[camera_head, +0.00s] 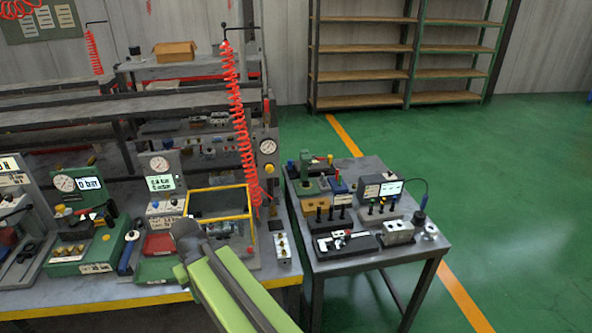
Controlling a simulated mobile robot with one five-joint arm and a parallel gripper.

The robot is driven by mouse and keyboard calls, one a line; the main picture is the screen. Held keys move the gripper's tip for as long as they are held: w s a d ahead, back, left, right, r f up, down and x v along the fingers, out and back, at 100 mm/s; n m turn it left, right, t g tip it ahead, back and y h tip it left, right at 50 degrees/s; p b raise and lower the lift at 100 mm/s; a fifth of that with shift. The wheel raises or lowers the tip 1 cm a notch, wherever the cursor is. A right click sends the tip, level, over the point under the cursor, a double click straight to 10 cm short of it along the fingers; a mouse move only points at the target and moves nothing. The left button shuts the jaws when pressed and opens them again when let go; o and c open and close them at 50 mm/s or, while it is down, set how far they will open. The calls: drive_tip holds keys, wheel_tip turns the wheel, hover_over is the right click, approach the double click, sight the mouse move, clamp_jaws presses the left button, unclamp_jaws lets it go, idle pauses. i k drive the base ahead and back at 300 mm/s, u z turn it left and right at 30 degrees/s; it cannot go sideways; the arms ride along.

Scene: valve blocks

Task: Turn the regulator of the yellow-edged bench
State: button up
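The yellow-edged bench (150,299) fills the lower left, with a yellow strip along its front edge. At its right end a grey upright panel carries a round white gauge (268,146) with a yellow knob (269,169) below it. This looks like a regulator, but I cannot be sure. Two more stations on the bench have round gauges, one at the middle (160,165) and one at the left (65,183). My green and dark arm rises from the bottom and covers part of the bench front. No gripper fingers show.
A red coiled hose (240,120) hangs in front of the right panel. A yellow-framed guard (220,189) stands left of it. A smaller grey table (375,262) with several fittings stands at right. The green floor (530,220) beyond it is clear. Shelves (405,75) stand behind.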

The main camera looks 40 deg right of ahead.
sight(269, 168)
drive_tip(key=z, duration=0.9)
drive_tip(key=i, duration=0.95)
